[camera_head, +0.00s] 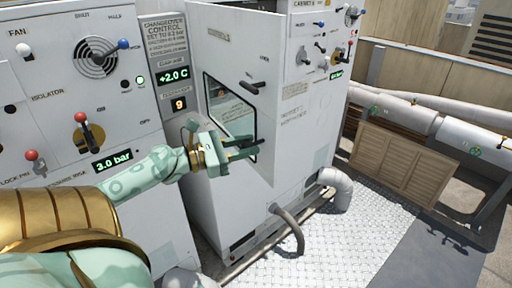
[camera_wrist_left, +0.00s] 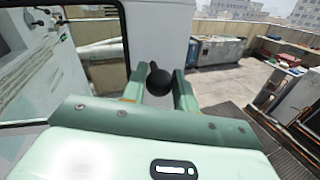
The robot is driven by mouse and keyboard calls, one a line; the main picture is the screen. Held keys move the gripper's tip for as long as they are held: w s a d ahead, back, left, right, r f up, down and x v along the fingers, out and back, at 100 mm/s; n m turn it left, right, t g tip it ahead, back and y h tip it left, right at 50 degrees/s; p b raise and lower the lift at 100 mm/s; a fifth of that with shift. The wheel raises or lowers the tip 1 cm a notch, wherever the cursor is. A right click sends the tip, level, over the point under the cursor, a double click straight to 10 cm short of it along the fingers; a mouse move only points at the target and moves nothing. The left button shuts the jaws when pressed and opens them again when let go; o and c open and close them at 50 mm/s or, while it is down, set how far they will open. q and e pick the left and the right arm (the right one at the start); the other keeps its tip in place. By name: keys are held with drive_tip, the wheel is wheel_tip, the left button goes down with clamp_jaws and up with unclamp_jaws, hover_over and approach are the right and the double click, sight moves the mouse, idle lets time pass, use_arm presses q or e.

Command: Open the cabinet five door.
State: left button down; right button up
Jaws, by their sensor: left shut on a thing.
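The white cabinet door (camera_head: 230,40) with a dark-framed window (camera_head: 232,112) stands in the middle of the head view. My left gripper (camera_head: 243,150) is at the lower part of the window, in front of the door. In the left wrist view, its two green fingers (camera_wrist_left: 158,95) are around a black ball-ended knob (camera_wrist_left: 155,80), shut on it. How far the door stands open I cannot tell. My right gripper is not in view.
A control panel with a fan grille (camera_head: 97,57), levers and a 3.0 bar display (camera_head: 112,161) stands at the left. Switches (camera_head: 320,45) are right of the door. A bent grey hose (camera_head: 290,228) and pipe (camera_head: 335,190) stand low. The metal plate floor (camera_head: 340,240) is clear.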

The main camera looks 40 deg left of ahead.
use_arm(q)
drive_tip(key=shift+s+a+r+m+h, duration=0.1)
drive_tip(key=shift+s+r+m+h, duration=0.2)
drive_tip(key=shift+s+h, duration=0.3)
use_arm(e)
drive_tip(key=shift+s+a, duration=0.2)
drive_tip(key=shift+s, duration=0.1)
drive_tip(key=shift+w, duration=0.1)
use_arm(q)
drive_tip(key=c, duration=1.1)
unclamp_jaws()
drive_tip(key=shift+c, duration=0.2)
drive_tip(key=shift+s+d+y, duration=0.2)
drive_tip(key=shift+d+y, duration=0.1)
drive_tip(key=shift+d, duration=0.05)
drive_tip(key=shift+a+f, duration=0.2)
drive_tip(key=shift+a, duration=0.15)
drive_tip(key=shift+s+a, duration=0.15)
drive_tip(key=shift+s, duration=0.05)
drive_tip(key=b+v, duration=0.2)
drive_tip(key=v, duration=1.3)
drive_tip(key=shift+s+d+r+b, duration=0.2)
drive_tip(key=shift+s+r+b, duration=0.15)
drive_tip(key=shift+s+r, duration=0.15)
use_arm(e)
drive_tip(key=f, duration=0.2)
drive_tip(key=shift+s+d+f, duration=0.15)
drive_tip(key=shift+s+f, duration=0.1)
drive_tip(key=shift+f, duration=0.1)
